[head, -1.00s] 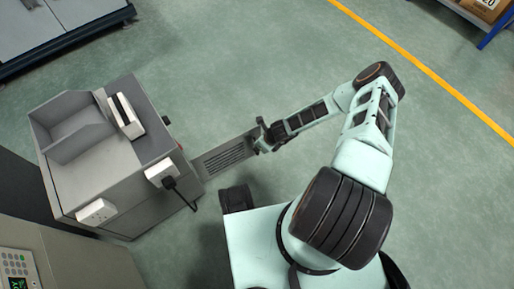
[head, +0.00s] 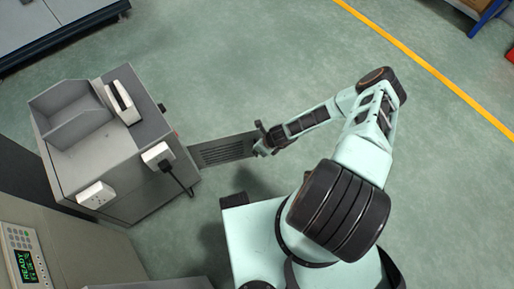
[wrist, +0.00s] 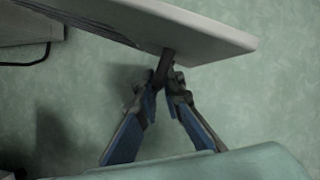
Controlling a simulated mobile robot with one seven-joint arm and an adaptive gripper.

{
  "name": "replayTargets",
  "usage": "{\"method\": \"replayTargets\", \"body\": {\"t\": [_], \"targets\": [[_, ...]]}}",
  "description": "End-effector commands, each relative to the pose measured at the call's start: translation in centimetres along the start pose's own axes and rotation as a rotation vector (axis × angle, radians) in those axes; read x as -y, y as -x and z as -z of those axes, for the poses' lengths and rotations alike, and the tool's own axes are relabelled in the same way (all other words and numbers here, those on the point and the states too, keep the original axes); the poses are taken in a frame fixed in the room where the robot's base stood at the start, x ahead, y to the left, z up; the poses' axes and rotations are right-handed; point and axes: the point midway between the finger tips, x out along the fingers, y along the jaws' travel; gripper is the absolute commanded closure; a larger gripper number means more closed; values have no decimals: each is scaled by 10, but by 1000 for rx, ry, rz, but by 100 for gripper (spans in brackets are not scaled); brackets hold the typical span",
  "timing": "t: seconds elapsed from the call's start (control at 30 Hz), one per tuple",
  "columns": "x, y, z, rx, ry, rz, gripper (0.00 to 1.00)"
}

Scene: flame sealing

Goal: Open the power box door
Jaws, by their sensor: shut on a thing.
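The power box is the grey cabinet (head: 110,165) at the left of the head view. Its door (head: 225,149), a grey panel with dark vent slots, stands open, sticking out to the right from the cabinet's side. My gripper (head: 265,139) is at the door's outer end. In the wrist view the door (wrist: 215,38) crosses the top as a pale panel seen along its edge. A dark handle (wrist: 164,66) hangs below it, and my gripper (wrist: 162,85) is shut on this handle. The exact contact is dim.
A tray (head: 75,115) and a white device (head: 122,102) sit on the cabinet top. A black plug and cable (head: 176,175) hang at its side. A keypad panel (head: 24,255) is at bottom left. Green floor (head: 260,60) is clear beyond the door.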

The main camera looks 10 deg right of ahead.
Motion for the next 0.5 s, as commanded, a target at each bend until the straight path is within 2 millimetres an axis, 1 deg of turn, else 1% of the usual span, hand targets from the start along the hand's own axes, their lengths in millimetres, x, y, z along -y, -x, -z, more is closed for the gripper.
{"method": "replayTargets", "body": {"t": [0.03,0.3,0.33,0.47,0.5], "targets": [[-3,0,-1,1,5,-4,100],[-3,0,-1,2,6,-5,100],[-3,0,-1,2,6,-5,89],[-3,0,-1,2,5,-5,75],[-3,0,-1,2,4,-4,75]]}}
